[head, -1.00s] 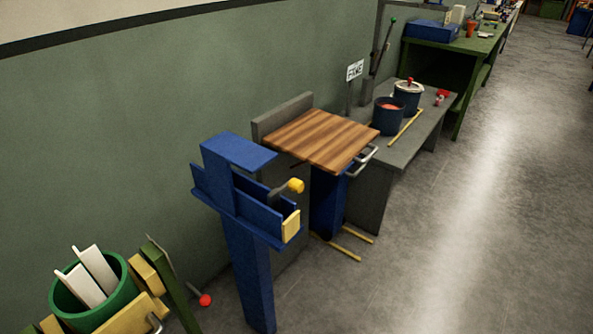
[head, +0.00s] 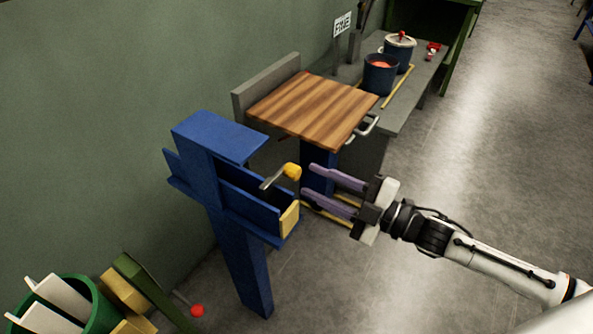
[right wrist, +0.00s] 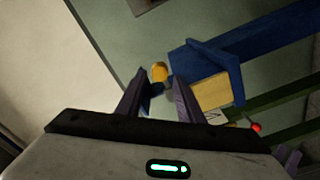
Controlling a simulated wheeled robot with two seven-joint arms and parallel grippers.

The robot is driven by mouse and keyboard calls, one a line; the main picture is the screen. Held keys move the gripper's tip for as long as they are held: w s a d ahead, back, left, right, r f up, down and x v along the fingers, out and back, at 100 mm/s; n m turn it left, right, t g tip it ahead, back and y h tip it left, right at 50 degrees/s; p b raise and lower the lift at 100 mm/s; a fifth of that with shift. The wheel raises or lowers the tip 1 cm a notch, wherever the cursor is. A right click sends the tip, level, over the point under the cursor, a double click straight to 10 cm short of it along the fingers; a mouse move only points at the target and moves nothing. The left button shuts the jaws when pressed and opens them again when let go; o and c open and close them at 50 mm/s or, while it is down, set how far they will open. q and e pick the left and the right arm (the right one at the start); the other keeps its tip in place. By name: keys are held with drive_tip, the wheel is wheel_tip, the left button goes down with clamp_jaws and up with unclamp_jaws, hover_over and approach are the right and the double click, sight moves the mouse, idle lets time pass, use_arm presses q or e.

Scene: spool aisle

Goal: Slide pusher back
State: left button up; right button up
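The pusher shows as a yellow knob (head: 292,171) on a grey rod, which rises out of a blue channel (head: 247,212) on a blue post. A pale yellow block (head: 289,218) closes the channel's near right end. My right gripper (head: 310,183) is open and empty, its two purple fingers pointing left at the knob from a short way to its right. In the right wrist view the knob (right wrist: 159,72) shows just beyond and between the fingertips; contact is not visible. The rod's lower end is hidden inside the channel. My left gripper is not in view.
A wooden-topped stand (head: 315,108) with a metal handle is just behind the channel. A grey bench (head: 403,110) with pots stands farther back. A green bin (head: 100,312) and a red ball (head: 197,310) are at lower left. The floor at right is clear.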

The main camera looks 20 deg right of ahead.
sight(299, 174)
drive_tip(key=shift+x, duration=2.8)
drive_tip(key=shift+c, duration=0.4)
clamp_jaws()
